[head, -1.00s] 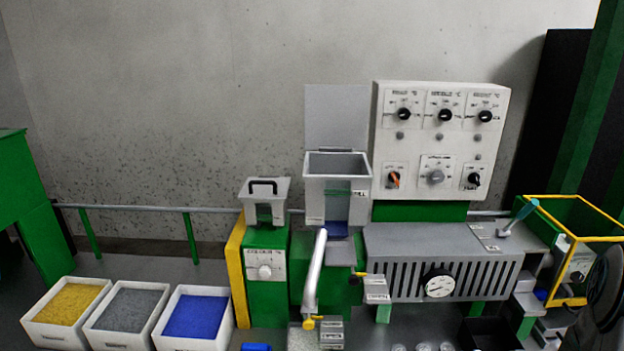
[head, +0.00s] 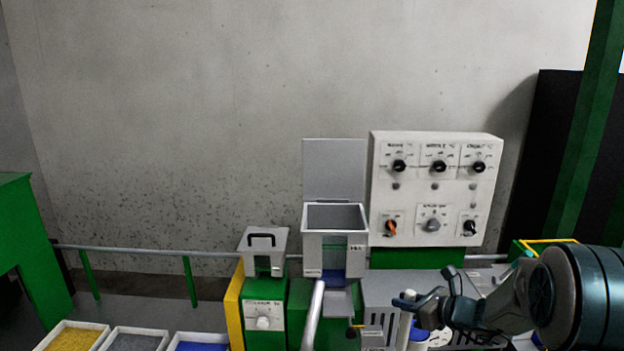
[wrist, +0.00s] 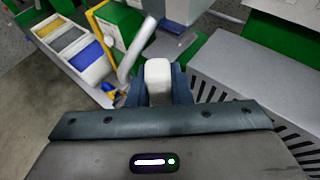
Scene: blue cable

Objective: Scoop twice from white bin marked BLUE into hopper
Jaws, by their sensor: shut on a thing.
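The white bin of blue granules (head: 200,347) is cut off at the lower edge of the head view; in the wrist view it shows at upper left (wrist: 88,65). No BLUE marking is readable. A grey open-topped hopper (head: 335,256) stands mid-frame, its lid raised. A smaller grey box (head: 264,250) left of it has a black handle on its closed top. My gripper (head: 405,301) is in front of the machine, right of the hopper. In the wrist view its fingers (wrist: 158,82) are shut on a white, rounded piece (wrist: 158,72); I cannot tell whether this is a scoop handle.
Yellow (head: 74,342) and grey (head: 135,343) granule bins stand left of the blue one. A pale pipe (head: 313,315) rises below the hopper. A control panel (head: 437,190) stands behind my gripper. Bare floor shows left in the wrist view.

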